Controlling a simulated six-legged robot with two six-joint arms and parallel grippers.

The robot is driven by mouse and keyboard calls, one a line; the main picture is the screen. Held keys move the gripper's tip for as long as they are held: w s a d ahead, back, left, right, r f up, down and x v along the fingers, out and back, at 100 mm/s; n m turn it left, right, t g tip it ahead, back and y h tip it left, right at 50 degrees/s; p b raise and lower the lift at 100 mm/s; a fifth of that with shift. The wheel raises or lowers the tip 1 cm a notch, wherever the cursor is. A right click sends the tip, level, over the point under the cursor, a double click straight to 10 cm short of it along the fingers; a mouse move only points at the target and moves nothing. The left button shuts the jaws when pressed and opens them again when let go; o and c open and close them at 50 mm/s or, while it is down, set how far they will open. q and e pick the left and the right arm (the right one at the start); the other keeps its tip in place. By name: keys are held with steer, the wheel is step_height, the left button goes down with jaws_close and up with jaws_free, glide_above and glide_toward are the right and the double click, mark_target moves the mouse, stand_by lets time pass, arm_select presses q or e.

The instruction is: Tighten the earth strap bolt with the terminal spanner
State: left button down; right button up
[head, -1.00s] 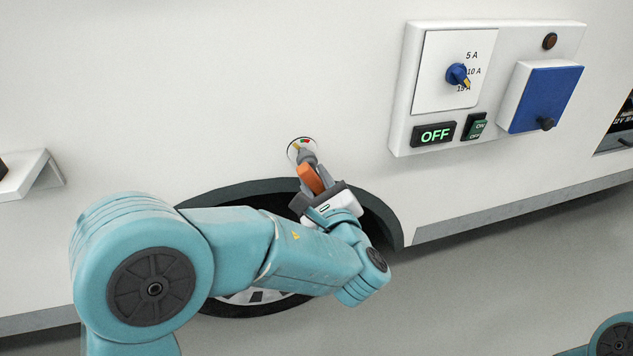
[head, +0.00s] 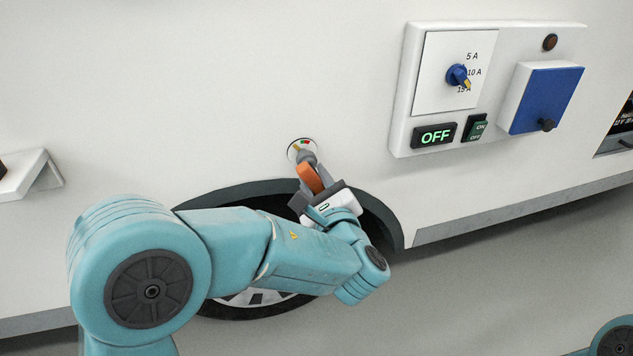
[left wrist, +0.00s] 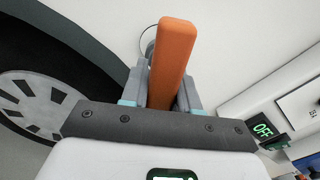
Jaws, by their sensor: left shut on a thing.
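The terminal spanner (head: 309,178) has an orange handle and a grey head. My left gripper (head: 312,187) is shut on the orange handle, which also shows in the left wrist view (left wrist: 172,60) between the two grey fingers. The spanner's head reaches up to a round dial (head: 301,147) with coloured marks on the white wall, above the wheel arch. The earth strap bolt itself is hidden behind the spanner head. I cannot tell how the head sits on it. A bit of my right arm shows at the lower right corner; its gripper is out of view.
The wheel arch and wheel (head: 258,305) lie behind and below my left arm. To the right is a control panel (head: 402,120) with a knob (head: 457,75), a display reading OFF (head: 435,135) and a blue cover (head: 545,98). A white bracket (head: 30,173) juts out at left.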

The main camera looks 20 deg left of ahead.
arm_select(q)
steer(key=shift+x, duration=1.05)
steer(key=shift+r+m+p, duration=0.15)
steer(key=shift+m+p, duration=0.25)
steer(key=shift+p, duration=0.1)
steer(key=shift+m+p, duration=0.4)
steer(key=shift+m, duration=0.1)
steer(key=shift+m, duration=0.3)
